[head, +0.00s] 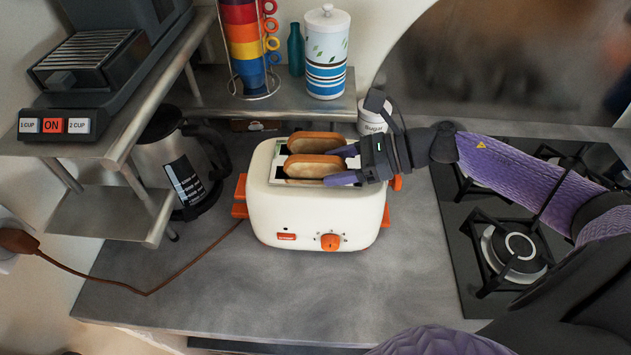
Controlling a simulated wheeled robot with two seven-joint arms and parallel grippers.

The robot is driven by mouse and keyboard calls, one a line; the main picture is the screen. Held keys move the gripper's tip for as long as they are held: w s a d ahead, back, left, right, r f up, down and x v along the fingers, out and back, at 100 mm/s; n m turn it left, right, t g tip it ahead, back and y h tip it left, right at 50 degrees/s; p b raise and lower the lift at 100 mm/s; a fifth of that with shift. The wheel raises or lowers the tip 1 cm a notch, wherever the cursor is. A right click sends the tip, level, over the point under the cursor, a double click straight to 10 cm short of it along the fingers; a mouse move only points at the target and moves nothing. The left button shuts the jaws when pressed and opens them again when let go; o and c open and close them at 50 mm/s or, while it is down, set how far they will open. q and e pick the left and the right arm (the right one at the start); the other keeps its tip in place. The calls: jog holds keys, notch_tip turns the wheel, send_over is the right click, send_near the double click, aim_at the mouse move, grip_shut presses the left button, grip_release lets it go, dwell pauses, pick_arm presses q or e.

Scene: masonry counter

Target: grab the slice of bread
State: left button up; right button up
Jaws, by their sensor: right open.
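Two slices of bread stand upright in the slots of a white toaster (312,220) with orange knobs and levers. The back slice of bread (312,141) and the front slice of bread (305,166) both stick up above the slots. My right gripper (336,165) is open at the right end of the front slice. One finger lies on its far side, between the two slices, and the other on its near side. I cannot tell whether the fingers touch the bread. My left gripper is not in view.
Stacked mugs (245,45) and a patterned canister (326,55) are behind. A gas hob (500,240) is at right. The counter front (270,300) is clear except for a brown cord.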

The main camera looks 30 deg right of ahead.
jog(key=shift+w+a, duration=0.1)
grip_shut()
dwell(0.4)
